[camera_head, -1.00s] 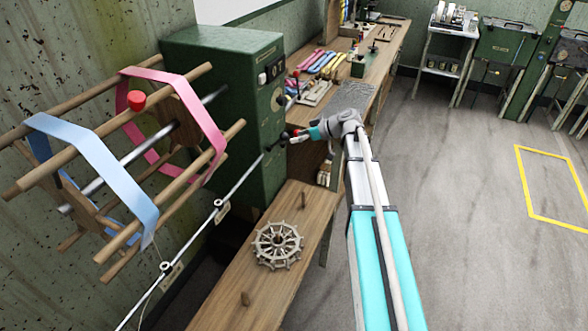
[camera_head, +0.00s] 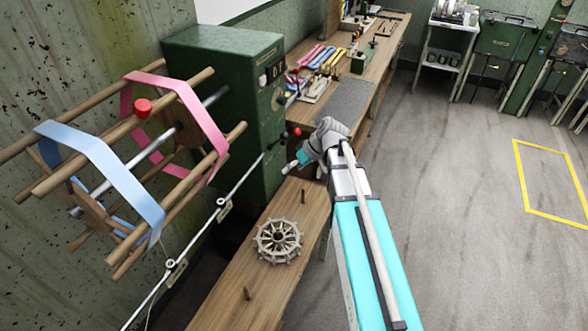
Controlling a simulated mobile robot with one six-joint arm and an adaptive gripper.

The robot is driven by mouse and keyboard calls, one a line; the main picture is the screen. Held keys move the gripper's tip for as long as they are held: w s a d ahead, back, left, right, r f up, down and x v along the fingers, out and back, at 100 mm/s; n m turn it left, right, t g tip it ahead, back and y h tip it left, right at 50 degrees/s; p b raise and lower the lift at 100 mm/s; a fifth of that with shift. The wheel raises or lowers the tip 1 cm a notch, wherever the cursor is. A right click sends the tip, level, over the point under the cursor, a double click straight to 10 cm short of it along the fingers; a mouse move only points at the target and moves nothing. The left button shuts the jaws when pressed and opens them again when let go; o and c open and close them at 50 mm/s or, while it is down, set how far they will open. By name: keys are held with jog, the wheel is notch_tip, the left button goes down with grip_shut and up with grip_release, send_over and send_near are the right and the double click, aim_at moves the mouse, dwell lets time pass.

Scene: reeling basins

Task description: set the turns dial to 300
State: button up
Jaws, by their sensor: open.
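The green cabinet (camera_head: 215,90) stands left of centre. Its narrow right-hand face carries dark counter windows (camera_head: 274,70) and a small round dial (camera_head: 278,97); no marks or figures can be read at this size. Lower on that face a black lever (camera_head: 281,140) with a red knob (camera_head: 297,131) sticks out. My gripper (camera_head: 288,169) is open and empty, just below and in front of the lever. It is below the dial and apart from it. My wrist and arm stretch away to the lower right.
A reel with pink and blue bands (camera_head: 100,175) and a red ball (camera_head: 143,107) is at left. A low bench (camera_head: 225,300) with a spoked wheel (camera_head: 278,242) lies in front. A long workbench (camera_head: 385,45) with tools runs behind. The floor at right is clear.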

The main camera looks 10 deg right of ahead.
jog(key=shift+s+f, duration=0.1)
jog(key=shift+s, duration=0.6)
jog(key=shift+a, duration=0.1)
jog(key=s+d+f+m+g+h, duration=0.2)
jog(key=s+m+h, duration=0.3)
jog(key=s, duration=0.9)
jog(key=shift+d+f+m+h, duration=0.25)
jog(key=shift+f+m+h, duration=0.2)
jog(key=shift+h, duration=0.45)
